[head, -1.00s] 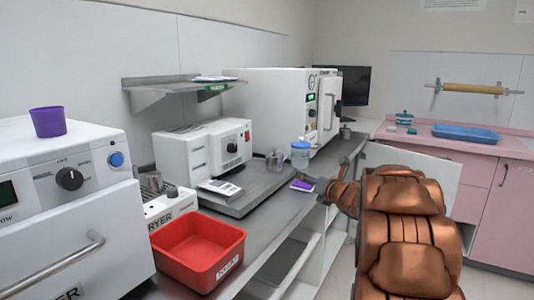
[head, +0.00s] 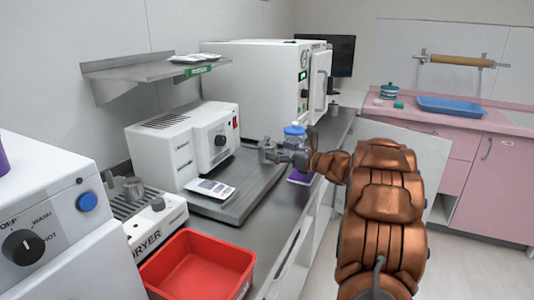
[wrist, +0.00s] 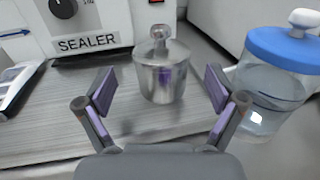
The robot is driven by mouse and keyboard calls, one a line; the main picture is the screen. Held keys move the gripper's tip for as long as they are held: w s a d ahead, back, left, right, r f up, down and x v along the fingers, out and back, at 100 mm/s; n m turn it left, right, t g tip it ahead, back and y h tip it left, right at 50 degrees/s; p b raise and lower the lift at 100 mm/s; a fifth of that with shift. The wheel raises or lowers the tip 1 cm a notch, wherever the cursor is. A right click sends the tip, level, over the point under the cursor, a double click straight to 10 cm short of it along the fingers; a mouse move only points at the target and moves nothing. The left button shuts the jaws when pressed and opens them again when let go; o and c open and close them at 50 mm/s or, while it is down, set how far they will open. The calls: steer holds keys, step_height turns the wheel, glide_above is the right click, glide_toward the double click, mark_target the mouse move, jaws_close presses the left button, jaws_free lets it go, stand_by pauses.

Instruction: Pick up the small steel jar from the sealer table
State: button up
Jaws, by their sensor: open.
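The small steel jar (wrist: 162,80), with a lid and a round knob, stands upright on the ribbed grey sealer table (wrist: 60,130) in front of the sealer. My gripper (wrist: 160,90) is open, its two fingers on either side of the jar in the wrist view, with gaps between them and the jar. In the head view my gripper (head: 284,156) is beside the jar (head: 265,147) and partly covers it.
A glass jar with a blue lid (wrist: 275,85) stands close to the right finger; it also shows in the head view (head: 294,136). The sealer (head: 185,145) is behind.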

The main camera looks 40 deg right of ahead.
mark_target(275, 148)
steer(key=shift+p+x, duration=0.45)
steer(key=shift+x, duration=1.7)
steer(key=shift+d+r, duration=0.1)
steer(key=shift+c, duration=0.2)
steer(key=c, duration=1.3)
